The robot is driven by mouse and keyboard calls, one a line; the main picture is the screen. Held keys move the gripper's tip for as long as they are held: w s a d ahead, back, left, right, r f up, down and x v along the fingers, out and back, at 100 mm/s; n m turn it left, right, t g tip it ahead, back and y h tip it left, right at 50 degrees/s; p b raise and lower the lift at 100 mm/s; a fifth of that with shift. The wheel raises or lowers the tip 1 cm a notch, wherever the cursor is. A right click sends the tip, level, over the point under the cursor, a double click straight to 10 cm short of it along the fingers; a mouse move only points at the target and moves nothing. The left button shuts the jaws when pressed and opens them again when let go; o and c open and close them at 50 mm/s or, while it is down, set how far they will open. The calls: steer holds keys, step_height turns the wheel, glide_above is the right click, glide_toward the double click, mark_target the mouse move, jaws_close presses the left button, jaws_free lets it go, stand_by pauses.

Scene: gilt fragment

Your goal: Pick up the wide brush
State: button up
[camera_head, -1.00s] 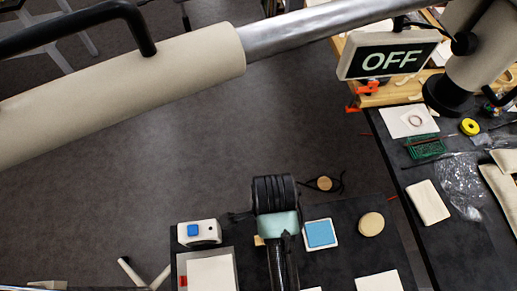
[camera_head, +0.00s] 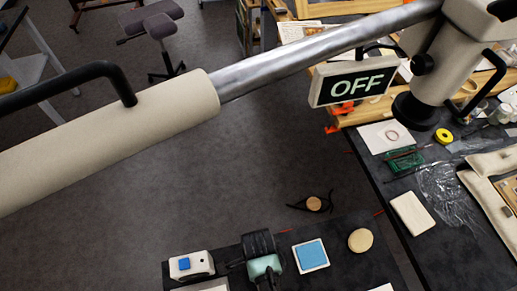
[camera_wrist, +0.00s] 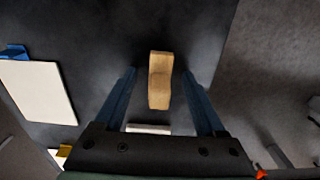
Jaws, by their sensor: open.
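A tan wooden piece (camera_wrist: 160,80), probably the wide brush, lies on the dark table top in the wrist view. It is narrow and slightly waisted; I cannot make out bristles. My gripper (camera_wrist: 159,73) is open, with its two blue fingers on either side of the piece. A gap shows on both sides, and I cannot tell how far above it the fingertips are. In the head view my gripper (camera_head: 264,268) shows only its dark wrist and pale green body over the table. The wooden piece is hidden there.
A white box with a blue button (camera_head: 190,264) stands left of my gripper, a blue-topped tile (camera_head: 311,255) and a round tan disc (camera_head: 360,240) right of it. In the wrist view a pale panel (camera_wrist: 38,90) lies left and a small white block (camera_wrist: 148,128) lies near the gripper's base.

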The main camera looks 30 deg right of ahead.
steer(key=shift+f, duration=0.3)
steer(key=shift+c, duration=0.3)
jaws_close()
steer(key=shift+r, duration=0.1)
step_height(320, 180, up, 10)
steer(key=shift+f+b, duration=0.1)
steer(key=shift+b, duration=0.25)
